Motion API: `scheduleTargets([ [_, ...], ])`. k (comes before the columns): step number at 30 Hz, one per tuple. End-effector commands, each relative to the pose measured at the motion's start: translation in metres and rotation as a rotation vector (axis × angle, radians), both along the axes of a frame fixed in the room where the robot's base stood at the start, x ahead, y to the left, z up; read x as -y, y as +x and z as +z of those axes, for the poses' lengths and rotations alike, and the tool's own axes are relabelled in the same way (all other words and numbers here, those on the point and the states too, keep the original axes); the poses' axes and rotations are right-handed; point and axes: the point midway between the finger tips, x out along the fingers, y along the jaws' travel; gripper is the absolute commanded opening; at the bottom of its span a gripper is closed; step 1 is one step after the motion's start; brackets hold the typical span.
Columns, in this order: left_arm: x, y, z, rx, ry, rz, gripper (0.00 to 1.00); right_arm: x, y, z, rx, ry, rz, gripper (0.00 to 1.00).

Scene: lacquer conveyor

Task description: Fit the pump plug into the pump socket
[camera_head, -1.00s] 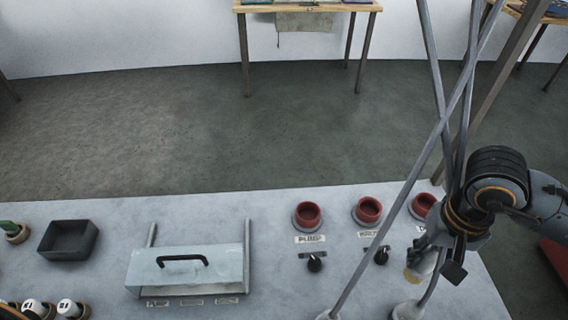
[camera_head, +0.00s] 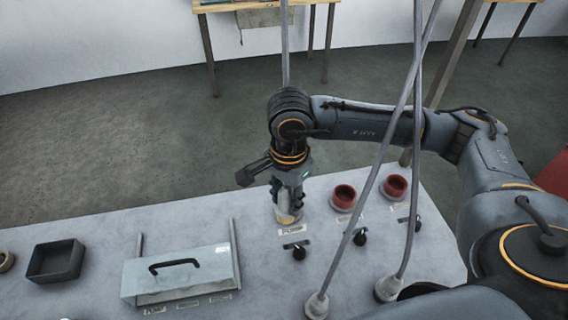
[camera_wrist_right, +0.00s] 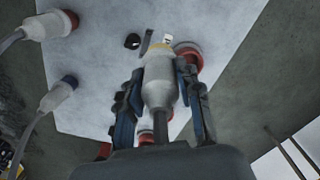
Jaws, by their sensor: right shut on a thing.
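My right gripper (camera_head: 287,198) is shut on the pump plug, pointing down over the panel at the PUMP label (camera_head: 292,229). The plug's yellowish end (camera_head: 288,216) shows below the fingers; in the right wrist view the plug (camera_wrist_right: 159,82) is a pale body with a yellow end, between both fingers. The pump socket is hidden behind the gripper and plug in the head view. A red socket (camera_wrist_right: 188,56) shows beside the plug in the right wrist view, partly covered. I cannot tell whether the plug touches the socket. My left gripper is not in view.
Two red sockets (camera_head: 344,196) (camera_head: 395,187) stand to the right, with black knobs (camera_head: 360,237) in front. Two other cabled plugs (camera_head: 317,304) (camera_head: 388,288) stand nearer, their cables crossing upward. A handled lid (camera_head: 181,273) and dark tray (camera_head: 56,261) lie left.

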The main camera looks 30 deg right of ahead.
Motion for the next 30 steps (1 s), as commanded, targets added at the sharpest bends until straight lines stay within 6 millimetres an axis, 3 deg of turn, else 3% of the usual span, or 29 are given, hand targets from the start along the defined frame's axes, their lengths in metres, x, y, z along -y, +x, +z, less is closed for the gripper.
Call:
scheduleTargets([
  [7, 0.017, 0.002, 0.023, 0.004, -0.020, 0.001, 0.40, 0.004, 0.016, 0.006, -0.015, 0.007, -0.672, 0.00],
  [30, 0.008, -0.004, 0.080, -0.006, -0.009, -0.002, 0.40, 0.027, 0.056, 0.004, -0.046, 0.004, -2.772, 0.00],
])
